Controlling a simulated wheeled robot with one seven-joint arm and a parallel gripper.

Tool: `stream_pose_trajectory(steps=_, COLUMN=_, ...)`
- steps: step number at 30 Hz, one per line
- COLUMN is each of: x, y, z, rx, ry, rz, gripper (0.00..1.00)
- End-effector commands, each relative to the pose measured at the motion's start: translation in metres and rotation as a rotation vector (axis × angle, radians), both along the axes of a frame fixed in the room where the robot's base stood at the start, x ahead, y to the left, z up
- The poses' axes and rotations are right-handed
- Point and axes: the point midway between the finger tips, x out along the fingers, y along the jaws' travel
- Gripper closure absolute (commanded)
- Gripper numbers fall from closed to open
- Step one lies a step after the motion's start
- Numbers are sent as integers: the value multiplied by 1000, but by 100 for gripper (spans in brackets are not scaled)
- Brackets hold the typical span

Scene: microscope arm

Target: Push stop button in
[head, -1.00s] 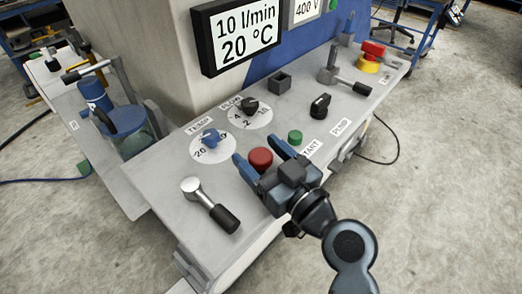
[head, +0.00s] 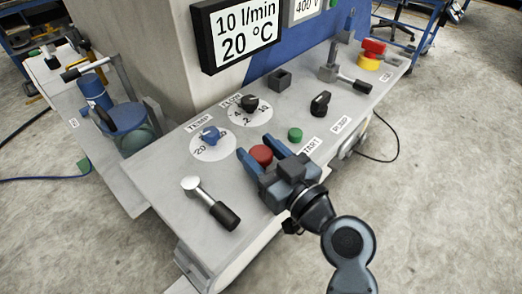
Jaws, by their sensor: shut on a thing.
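The red stop button (head: 261,154) sits on the sloping grey panel, to the left of the green START button (head: 295,134). My gripper (head: 257,147) reaches in from the lower right, with one blue finger on each side of the red button. The fingers are closed on the button's sides. The button's lower part and any label by it are hidden by my gripper.
A lever with a black grip (head: 211,205) lies to the left of my gripper. The blue TEMP knob (head: 210,135), black FLOW knob (head: 249,103) and black PUMP switch (head: 320,103) stand farther back. A red and yellow emergency button (head: 372,54) is at the far right.

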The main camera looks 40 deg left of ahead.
Motion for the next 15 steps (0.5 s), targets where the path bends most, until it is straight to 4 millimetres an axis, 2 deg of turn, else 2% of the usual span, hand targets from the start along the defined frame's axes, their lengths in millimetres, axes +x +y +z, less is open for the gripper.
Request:
stream_pose_trajectory(steps=7, x=0, y=0, z=-3, rx=0, ry=0, rz=0, gripper=100)
stream_pose_trajectory(steps=15, x=0, y=-1, z=-18, rx=-1, ry=0, rz=-1, gripper=100)
